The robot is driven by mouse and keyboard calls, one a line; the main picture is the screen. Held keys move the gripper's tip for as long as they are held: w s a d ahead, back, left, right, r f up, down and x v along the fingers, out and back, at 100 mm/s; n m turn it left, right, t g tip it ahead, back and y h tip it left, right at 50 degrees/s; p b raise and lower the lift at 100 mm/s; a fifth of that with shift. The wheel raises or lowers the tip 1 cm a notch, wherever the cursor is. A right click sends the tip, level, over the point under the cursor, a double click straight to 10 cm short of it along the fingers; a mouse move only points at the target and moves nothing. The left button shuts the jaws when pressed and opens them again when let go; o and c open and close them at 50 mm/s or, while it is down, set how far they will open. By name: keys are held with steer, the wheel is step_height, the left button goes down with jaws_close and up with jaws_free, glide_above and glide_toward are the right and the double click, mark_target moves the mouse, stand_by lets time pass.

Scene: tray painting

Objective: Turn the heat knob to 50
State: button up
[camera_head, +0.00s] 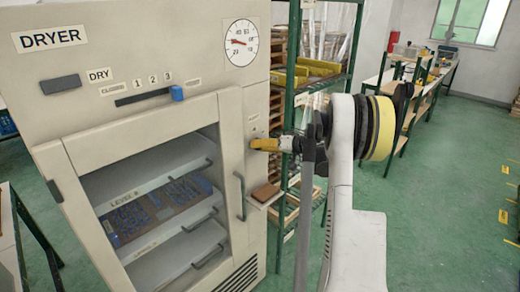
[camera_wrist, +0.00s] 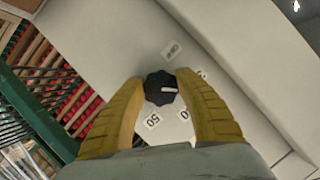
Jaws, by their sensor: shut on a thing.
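The heat knob (camera_wrist: 159,82) is a small black knob on the dryer's pale panel, seen in the wrist view. A short white mark shows on its face, right of its middle. The yellow fingers of my gripper (camera_wrist: 160,78) are shut on the knob, one on each side. A label reading 50 (camera_wrist: 152,120) lies below the knob, and a label showing 0 (camera_wrist: 184,114) lies to its lower right. Another label (camera_wrist: 170,50) above it is hard to read. In the head view my gripper (camera_head: 265,145) reaches the dryer's right-hand panel and hides the knob.
A door handle (camera_head: 240,196) and a small brown-topped ledge (camera_head: 265,194) sit below my gripper. A green rack (camera_head: 293,70) stands behind.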

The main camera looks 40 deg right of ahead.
steer(key=m+t+y+b, duration=0.1)
steer(key=m+y+b, duration=0.1)
steer(key=m, duration=0.2)
steer(key=m+t+y+b, duration=0.1)
steer(key=m+b, duration=0.1)
steer(key=m, duration=0.1)
steer(key=shift+a+m+y, duration=0.1)
steer(key=shift+m+y, duration=0.2)
steer(key=shift+m, duration=0.1)
steer(key=m+t+b, duration=0.1)
steer(key=m, duration=0.1)
steer(key=m+b, duration=0.1)
steer(key=m, duration=0.1)
steer(key=shift+r+t+y, duration=0.1)
steer(key=shift+t+y, duration=0.2)
steer(key=shift+t, duration=0.1)
steer(key=m+t+b, duration=0.1)
steer(key=m, duration=0.2)
steer(key=m+t+h+b, duration=0.1)
steer(key=m, duration=0.2)
steer(key=shift+r, duration=0.2)
steer(key=shift+m, duration=0.4)
steer(key=o, duration=1.2)
